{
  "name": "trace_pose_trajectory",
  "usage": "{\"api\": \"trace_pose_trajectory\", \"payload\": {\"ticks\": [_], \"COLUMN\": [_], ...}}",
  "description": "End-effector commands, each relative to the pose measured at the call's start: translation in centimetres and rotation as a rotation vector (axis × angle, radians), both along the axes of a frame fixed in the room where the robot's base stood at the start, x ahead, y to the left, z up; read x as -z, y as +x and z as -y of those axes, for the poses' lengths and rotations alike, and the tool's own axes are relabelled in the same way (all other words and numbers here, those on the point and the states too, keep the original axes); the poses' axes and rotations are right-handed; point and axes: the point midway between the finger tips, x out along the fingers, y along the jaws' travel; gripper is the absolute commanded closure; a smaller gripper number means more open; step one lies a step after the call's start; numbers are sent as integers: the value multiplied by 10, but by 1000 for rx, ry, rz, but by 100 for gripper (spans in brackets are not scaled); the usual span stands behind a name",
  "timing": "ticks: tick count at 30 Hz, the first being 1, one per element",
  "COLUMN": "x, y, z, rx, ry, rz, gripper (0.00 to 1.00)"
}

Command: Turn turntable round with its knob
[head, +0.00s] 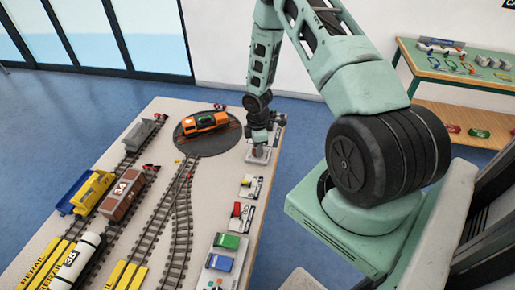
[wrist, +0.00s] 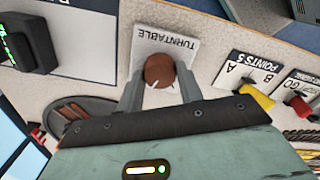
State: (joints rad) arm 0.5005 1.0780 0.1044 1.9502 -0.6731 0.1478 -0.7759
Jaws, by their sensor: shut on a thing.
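The turntable (head: 187,138) is a dark round disc set in the layout table, with an orange locomotive (head: 206,122) standing on it. Its knob (wrist: 159,71) is brown and round, on a white plate marked TURNTABLE (wrist: 165,40) in the wrist view. My gripper (wrist: 160,88) is shut on the knob, with one finger on each side of it. In the head view my gripper (head: 259,148) is at the table's right edge, just right of the turntable, and the knob is mostly hidden there.
Other control plates line the right edge, including POINTS 5 (wrist: 252,75) with a yellow lever. Green and blue blocks (head: 226,250) sit nearer on that edge. Tracks with wagons (head: 127,194) fill the left side. A bench (head: 455,65) stands at the back right.

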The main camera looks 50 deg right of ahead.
Motion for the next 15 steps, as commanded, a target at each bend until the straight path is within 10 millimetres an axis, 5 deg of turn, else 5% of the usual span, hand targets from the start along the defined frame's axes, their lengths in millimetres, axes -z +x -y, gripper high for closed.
{"api": "trace_pose_trajectory", "payload": {"ticks": [15], "x": [0], "y": [1], "z": [0], "rx": [376], "ry": [0], "rz": [2], "gripper": [86]}}
